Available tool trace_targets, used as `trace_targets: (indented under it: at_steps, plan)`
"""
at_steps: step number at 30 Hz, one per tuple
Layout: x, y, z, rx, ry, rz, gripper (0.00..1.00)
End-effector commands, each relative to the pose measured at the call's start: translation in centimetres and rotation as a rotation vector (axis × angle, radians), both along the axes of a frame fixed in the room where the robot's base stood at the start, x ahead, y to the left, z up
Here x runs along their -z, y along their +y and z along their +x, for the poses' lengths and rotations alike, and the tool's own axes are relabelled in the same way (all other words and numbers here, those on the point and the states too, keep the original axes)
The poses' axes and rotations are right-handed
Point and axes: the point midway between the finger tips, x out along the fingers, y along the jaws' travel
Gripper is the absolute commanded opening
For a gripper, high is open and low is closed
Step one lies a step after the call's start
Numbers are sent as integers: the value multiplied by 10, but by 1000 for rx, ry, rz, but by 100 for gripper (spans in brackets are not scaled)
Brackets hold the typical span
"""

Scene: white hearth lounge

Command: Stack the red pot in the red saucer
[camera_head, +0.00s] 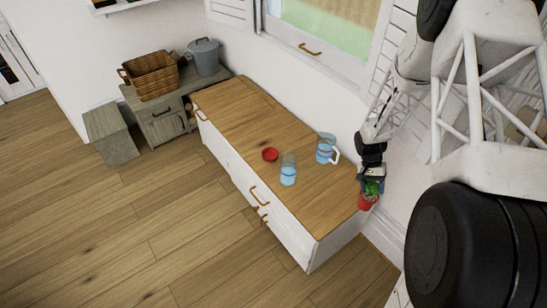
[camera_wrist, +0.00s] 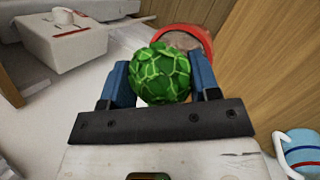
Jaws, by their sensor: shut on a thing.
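The red pot (camera_head: 367,203) with a round green plant (camera_head: 373,187) is at the right end of the wooden cabinet top in the head view. My gripper (camera_head: 371,180) is above it, with its blue fingers on both sides of the plant. In the wrist view the fingers (camera_wrist: 161,76) are shut on the green ball-shaped plant (camera_wrist: 160,72), and the pot's red rim (camera_wrist: 207,42) and brown soil show beyond it. I cannot tell whether the pot touches the top. The small red saucer (camera_head: 270,154) lies apart on the cabinet top, left of my gripper.
A blue-banded glass (camera_head: 288,170) and a jug with a white handle (camera_head: 325,150) stand on the wooden top (camera_head: 235,115) between the saucer and my gripper. A wicker basket (camera_head: 152,76) and grey bucket (camera_head: 204,58) stand farther left. The top's left part is clear.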

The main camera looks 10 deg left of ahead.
Motion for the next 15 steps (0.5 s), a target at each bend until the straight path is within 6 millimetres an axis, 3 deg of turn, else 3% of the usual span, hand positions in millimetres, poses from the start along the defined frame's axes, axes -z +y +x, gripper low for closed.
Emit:
trace_targets:
  at_steps: [1,6,15]
  plan:
    - [-5,8,19,-42,-4,0,0]
    - [-26,31,74,-157,-3,-1,0]
    - [-58,91,158,-208,-1,0,0]
